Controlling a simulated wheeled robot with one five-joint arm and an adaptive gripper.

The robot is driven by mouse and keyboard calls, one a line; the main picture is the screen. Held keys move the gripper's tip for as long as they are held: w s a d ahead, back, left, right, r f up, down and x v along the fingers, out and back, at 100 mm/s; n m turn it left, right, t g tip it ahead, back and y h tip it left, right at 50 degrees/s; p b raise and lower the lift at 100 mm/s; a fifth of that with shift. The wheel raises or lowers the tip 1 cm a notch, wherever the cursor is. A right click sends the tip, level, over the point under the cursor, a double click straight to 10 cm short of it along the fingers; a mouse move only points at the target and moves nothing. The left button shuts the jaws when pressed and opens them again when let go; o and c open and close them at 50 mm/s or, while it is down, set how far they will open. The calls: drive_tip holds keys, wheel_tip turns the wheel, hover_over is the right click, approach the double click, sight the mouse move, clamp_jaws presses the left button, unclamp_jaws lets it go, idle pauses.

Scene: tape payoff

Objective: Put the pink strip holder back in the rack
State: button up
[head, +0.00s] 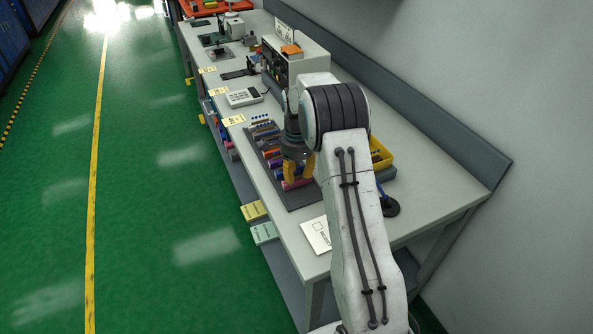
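The rack (300,199) is a dark grey tray on the bench with a row of coloured strip holders in it. My gripper (298,178) points down over the near end of the rack, with yellow fingers. A pink strip holder (297,185) shows low at the fingertips, over the near part of the rack. It is small and partly covered by the fingers. I cannot tell whether the fingers grip it or whether it touches the rack.
A yellow bin (380,154) stands right of my arm, partly hidden. A white card (316,235) lies near the front end of the bench. A grey keypad device (244,97) and a white-topped machine (296,55) stand farther back. Green floor (150,200) is open at left.

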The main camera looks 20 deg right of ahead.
sight(297, 181)
drive_tip(key=shift+r, duration=0.15)
wheel_tip(297, 181, up, 11)
drive_tip(key=b, duration=0.3)
drive_tip(key=s+a+r+n, duration=0.4)
drive_tip(key=s+r, duration=0.2)
drive_tip(key=s, duration=0.1)
drive_tip(key=s+a+f+n+t, duration=0.1)
drive_tip(key=s+a+f+n, duration=0.1)
drive_tip(key=s+n, duration=0.5)
drive_tip(key=s+a+f+n+t, duration=0.2)
drive_tip(key=s+a+n, duration=0.3)
drive_tip(key=s, duration=1.3)
drive_tip(key=shift+a+f+n, duration=0.15)
drive_tip(key=shift+n, duration=0.85)
